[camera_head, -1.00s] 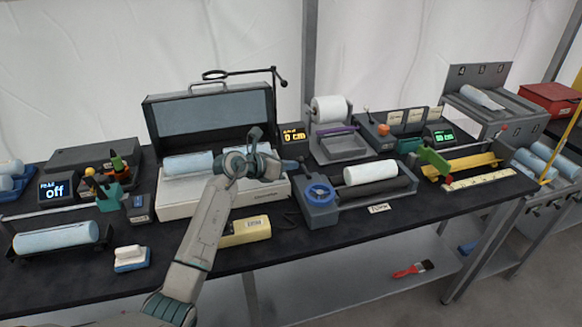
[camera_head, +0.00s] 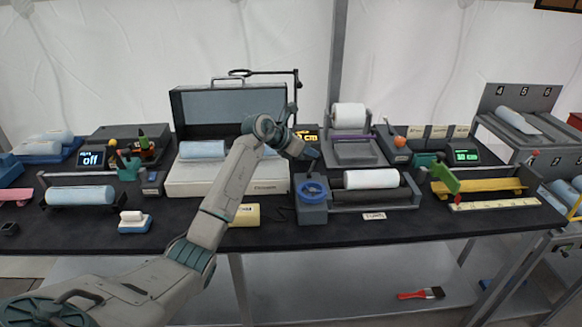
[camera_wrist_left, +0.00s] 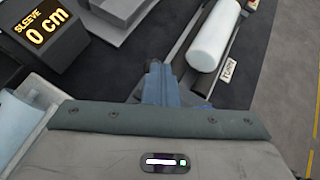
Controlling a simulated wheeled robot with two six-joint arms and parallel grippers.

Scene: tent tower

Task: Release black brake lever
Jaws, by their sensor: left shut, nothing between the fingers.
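My left gripper (camera_head: 312,154) reaches in over the middle of the bench, above and just behind the blue handwheel (camera_head: 313,190) of the roller stand. In the left wrist view its fingers (camera_wrist_left: 155,80) are together and hold nothing. The roller stand (camera_head: 404,194) carries a white roll (camera_head: 371,179), which also shows in the left wrist view (camera_wrist_left: 214,35). I cannot clearly make out a black brake lever; the gripper hides part of the stand's left end. My right gripper is not in view.
An open grey case (camera_head: 184,178) stands to the left of the gripper. A "SLEEVE 0 cm" display (camera_wrist_left: 38,30) is close by. A paper roll holder (camera_head: 356,152) stands behind the roller stand. A yellow block (camera_head: 245,214) lies near the front edge.

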